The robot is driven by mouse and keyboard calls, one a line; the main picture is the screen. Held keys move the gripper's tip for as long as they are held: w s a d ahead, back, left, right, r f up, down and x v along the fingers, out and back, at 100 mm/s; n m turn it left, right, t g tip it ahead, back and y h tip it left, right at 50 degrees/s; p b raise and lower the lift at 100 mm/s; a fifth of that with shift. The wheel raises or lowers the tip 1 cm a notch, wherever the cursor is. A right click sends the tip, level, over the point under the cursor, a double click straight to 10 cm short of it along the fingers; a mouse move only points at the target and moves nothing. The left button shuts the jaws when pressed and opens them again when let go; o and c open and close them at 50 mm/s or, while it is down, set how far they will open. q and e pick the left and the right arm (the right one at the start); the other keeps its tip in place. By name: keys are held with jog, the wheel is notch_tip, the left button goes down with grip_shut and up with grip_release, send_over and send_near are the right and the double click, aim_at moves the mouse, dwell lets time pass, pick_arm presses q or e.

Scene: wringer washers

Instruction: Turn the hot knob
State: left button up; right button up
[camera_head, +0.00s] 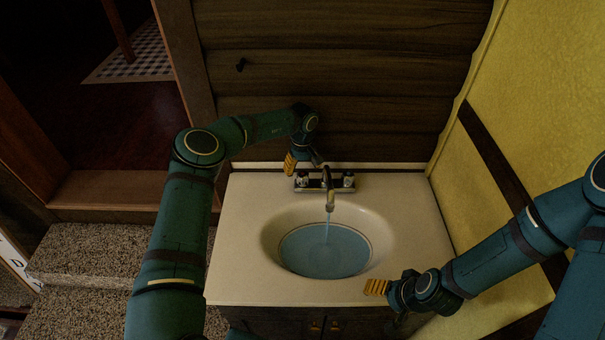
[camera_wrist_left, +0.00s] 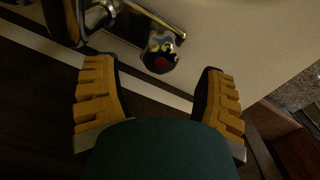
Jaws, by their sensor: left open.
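The hot knob (camera_wrist_left: 160,52) is a shiny chrome knob with a red dot on its end. In the head view it is the left knob (camera_head: 302,179) on the chrome faucet (camera_head: 328,186). My left gripper (camera_head: 293,163) is just behind and above that knob. In the left wrist view my left gripper's (camera_wrist_left: 158,75) two yellow fingers are spread, with the knob in the gap and clear space on both sides. My right gripper (camera_head: 378,287) is low over the front right of the counter, away from the faucet; its jaw opening is unclear.
Water (camera_head: 327,232) runs from the spout into the basin, which holds water. The other knob (camera_head: 348,180) is at the faucet's right end. The cream counter (camera_head: 240,215) is otherwise bare. A dark wooden wall (camera_head: 350,80) stands behind it and a yellow wall (camera_head: 540,90) on the right.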

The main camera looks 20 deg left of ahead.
aim_at(302, 173)
pick_arm(q)
notch_tip(302, 173, up, 8)
jog(key=shift+r, duration=0.15)
dwell(0.6)
